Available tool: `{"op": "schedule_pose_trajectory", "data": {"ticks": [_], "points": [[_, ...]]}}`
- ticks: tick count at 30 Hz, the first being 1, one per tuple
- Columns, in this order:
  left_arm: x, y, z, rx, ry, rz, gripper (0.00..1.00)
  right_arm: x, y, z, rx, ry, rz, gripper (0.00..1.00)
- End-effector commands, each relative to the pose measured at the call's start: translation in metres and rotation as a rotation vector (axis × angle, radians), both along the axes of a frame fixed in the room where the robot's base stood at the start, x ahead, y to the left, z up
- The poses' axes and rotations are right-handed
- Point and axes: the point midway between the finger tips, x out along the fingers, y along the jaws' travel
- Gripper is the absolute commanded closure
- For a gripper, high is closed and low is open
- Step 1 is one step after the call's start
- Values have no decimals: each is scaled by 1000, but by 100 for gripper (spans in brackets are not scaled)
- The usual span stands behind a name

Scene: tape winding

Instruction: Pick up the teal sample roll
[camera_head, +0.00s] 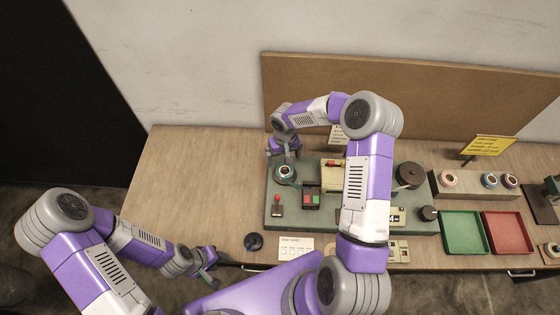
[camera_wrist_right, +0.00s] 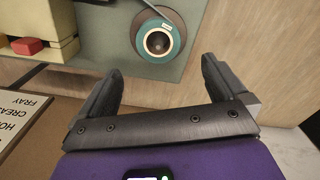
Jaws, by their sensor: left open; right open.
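The teal sample roll (camera_head: 286,172) sits on the left part of the green-grey winding machine (camera_head: 270,208). In the right wrist view the roll (camera_wrist_right: 160,40) shows as a teal ring around a pale core with a dark centre. My right gripper (camera_wrist_right: 162,72) is open and empty; the roll lies beyond its fingertips, roughly between them in the picture. In the head view the right gripper (camera_head: 284,150) is just behind the roll, partly hidden by its own wrist. My left gripper (camera_head: 210,266) is open and empty at the table's front edge, far from the roll.
A rack (camera_head: 470,191) with several rolls stands at the right, behind a green tray (camera_head: 464,252) and a red tray (camera_head: 508,251). A yellow sign (camera_head: 489,145) stands behind. A dark knob-like object (camera_head: 253,241) and white card (camera_head: 298,248) lie in front. The table's left side is clear.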

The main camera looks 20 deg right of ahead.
Motion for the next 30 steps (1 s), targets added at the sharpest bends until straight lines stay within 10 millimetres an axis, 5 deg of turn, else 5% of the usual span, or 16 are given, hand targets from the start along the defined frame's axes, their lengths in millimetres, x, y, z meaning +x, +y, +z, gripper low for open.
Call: {"op": "schedule_pose_trajectory", "data": {"ticks": [15, 25, 30], "points": [[0, 0, 15, 0, 1, 1, 57, -3, 0, -63, 2, 3, -2, 1], [0, 0, 15, 0, 1, 0, 57, -3, -1, -71, 1, 0, -2, 1], [0, 0, 15, 0, 1, 0, 57, -3, -1, -71, 2, 0, -2, 24]]}}
